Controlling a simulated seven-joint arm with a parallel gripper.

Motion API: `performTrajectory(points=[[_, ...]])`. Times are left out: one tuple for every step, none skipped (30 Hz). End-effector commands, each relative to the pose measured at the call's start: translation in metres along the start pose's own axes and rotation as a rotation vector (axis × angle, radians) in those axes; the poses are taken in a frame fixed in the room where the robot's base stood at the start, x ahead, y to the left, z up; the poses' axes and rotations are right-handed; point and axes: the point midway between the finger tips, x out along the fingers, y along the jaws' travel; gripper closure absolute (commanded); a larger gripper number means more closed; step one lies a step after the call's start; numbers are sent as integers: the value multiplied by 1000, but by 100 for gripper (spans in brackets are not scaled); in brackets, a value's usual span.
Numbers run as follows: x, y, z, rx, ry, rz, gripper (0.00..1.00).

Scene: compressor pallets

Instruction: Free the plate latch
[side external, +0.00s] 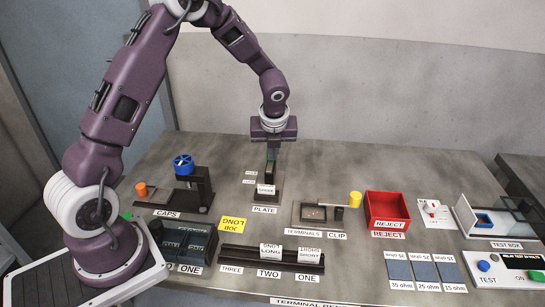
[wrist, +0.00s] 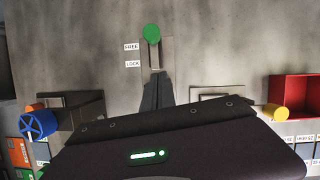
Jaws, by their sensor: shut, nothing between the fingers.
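The plate fixture (side external: 277,200) stands on the table in the middle, behind a PLATE label. In the wrist view, the latch has a round green knob (wrist: 152,31) on a light slide strip (wrist: 155,58). The knob is at the far end, closer to the FREE label (wrist: 131,47) than to the LOCK label (wrist: 132,64). My gripper (side external: 271,163) points down over the plate fixture. In the wrist view its dark fingers (wrist: 158,76) are shut and empty, below the knob in the picture and apart from it. The wrist body hides the fixture's near part.
A caps stand with a blue wheel (side external: 183,164) is left of the plate. Black racks (side external: 185,241) stand in front. The table behind the plate is clear.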

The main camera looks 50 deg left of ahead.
Motion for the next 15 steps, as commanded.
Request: performTrajectory(points=[[-12, 0, 1, 0, -2, -2, 100], [-18, 0, 1, 0, -2, -1, 100], [-25, 0, 0, 0, -1, -1, 100], [-30, 0, 0, 0, -1, -1, 100], [-35, 0, 0, -1, -1, -1, 100], [-39, 0, 0, 0, 0, 0, 100], [-42, 0, 0, 0, 0, 0, 100], [-45, 0, 0, 1, 0, 0, 100], [-48, 0, 0, 1, 1, 0, 100], [-49, 0, -1, 1, 1, 1, 100], [-50, 0, -1, 1, 2, 2, 100], [-50, 1, -1, 1, 2, 2, 100], [-51, 1, -1, 1, 3, 2, 100], [-51, 1, -1, 1, 3, 3, 100], [-50, 1, -1, 1, 3, 2, 100]])
